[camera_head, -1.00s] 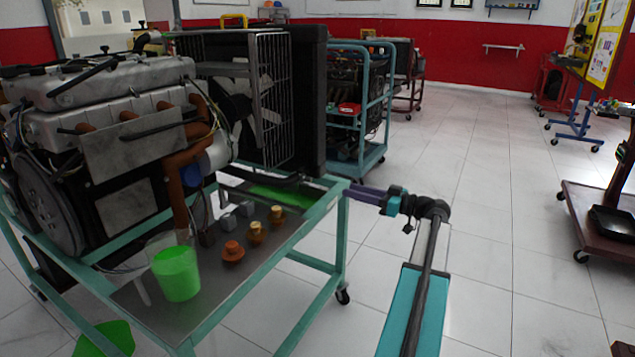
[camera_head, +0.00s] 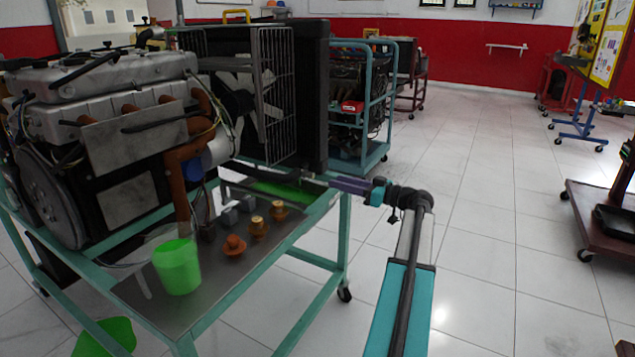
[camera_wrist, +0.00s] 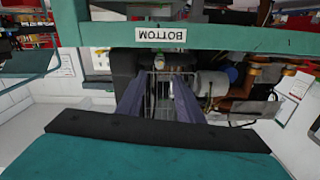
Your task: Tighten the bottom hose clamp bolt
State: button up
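My gripper (camera_head: 325,181) reaches in from the right at the lower right of the radiator, level with the top of the engine stand. In the wrist view my gripper (camera_wrist: 157,82) shows two purple fingers apart, with a gap between them and nothing clearly held. A small pale fitting (camera_wrist: 160,72) shows between and beyond the fingertips; I cannot tell whether it is the clamp bolt. A label reading BOTTOM (camera_wrist: 161,34) appears upside down on a teal bar. The bottom hose clamp bolt is not clearly identifiable in the head view.
The radiator (camera_head: 312,95) and its wire guard (camera_head: 275,95) rise above my gripper. The teal stand rail (camera_head: 300,215) runs just below it. The shelf holds brass and orange parts (camera_head: 257,228) and a green cup (camera_head: 177,267).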

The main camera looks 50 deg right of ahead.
aim_at(313, 176)
jog(key=b+x, duration=0.2)
jog(key=x, duration=0.6)
jog(key=shift+w, duration=0.2)
grip_shut()
jog(key=shift+a+f, duration=0.1)
jog(key=shift+a, duration=0.2)
jog(key=shift+d, duration=0.15)
